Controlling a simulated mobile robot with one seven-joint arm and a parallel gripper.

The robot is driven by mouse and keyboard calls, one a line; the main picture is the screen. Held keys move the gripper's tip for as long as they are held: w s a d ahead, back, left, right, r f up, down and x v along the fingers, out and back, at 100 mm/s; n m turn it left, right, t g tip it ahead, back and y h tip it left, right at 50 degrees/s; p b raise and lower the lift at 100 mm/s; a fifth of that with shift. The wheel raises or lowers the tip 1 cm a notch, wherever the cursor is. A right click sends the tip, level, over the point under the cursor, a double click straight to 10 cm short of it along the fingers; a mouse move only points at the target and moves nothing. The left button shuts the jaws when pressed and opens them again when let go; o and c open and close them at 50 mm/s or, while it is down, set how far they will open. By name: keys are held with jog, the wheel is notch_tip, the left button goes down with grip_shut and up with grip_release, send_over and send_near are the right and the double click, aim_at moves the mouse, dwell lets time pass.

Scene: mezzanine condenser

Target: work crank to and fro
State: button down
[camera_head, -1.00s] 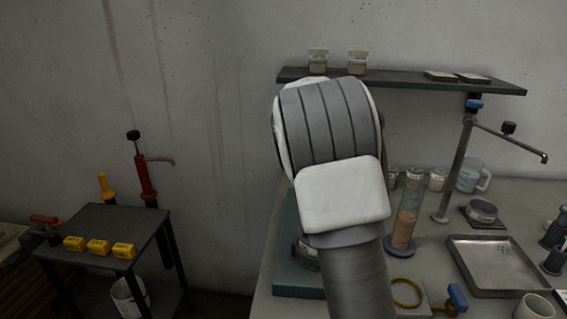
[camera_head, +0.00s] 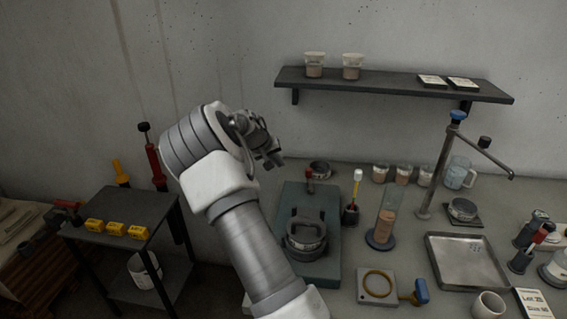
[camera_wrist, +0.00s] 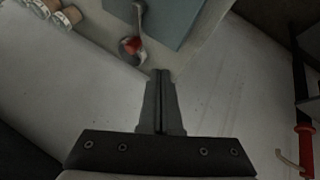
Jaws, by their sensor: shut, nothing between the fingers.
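A crank with a red knob (camera_head: 309,175) stands at the back edge of the teal base plate (camera_head: 333,262) on the bench. In the wrist view the red knob (camera_wrist: 133,45) and its pale metal arm (camera_wrist: 138,18) show beside the teal plate (camera_wrist: 172,18). A round clamped sieve-like part (camera_head: 305,236) sits on the plate. My gripper (camera_head: 276,160) is up and left of the crank, apart from it. In the wrist view its fingers (camera_wrist: 162,75) are together with nothing between them.
A wall shelf (camera_head: 400,86) holds two beakers above the bench. A sand-filled cylinder (camera_head: 386,220), a metal tray (camera_head: 465,262) and a tall stand (camera_head: 440,165) are to the right. A dark side table (camera_head: 125,207) with yellow blocks is at left.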

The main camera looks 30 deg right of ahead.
aim_at(310, 179)
jog(key=p+x, duration=0.1)
jog(key=x, duration=0.8)
jog(key=shift+d+f, duration=0.1)
jog(key=shift+f, duration=0.05)
jog(key=shift+s+d+p, duration=0.2)
jog(key=shift+d+p, duration=0.05)
jog(key=shift+d, duration=0.35)
jog(key=shift+s+d+p, duration=0.15)
jog(key=shift+d+p, duration=0.05)
jog(key=shift+d, duration=0.4)
jog(key=shift+s+d, duration=0.15)
jog(key=shift+d, duration=0.5)
jog(key=shift+a, duration=0.15)
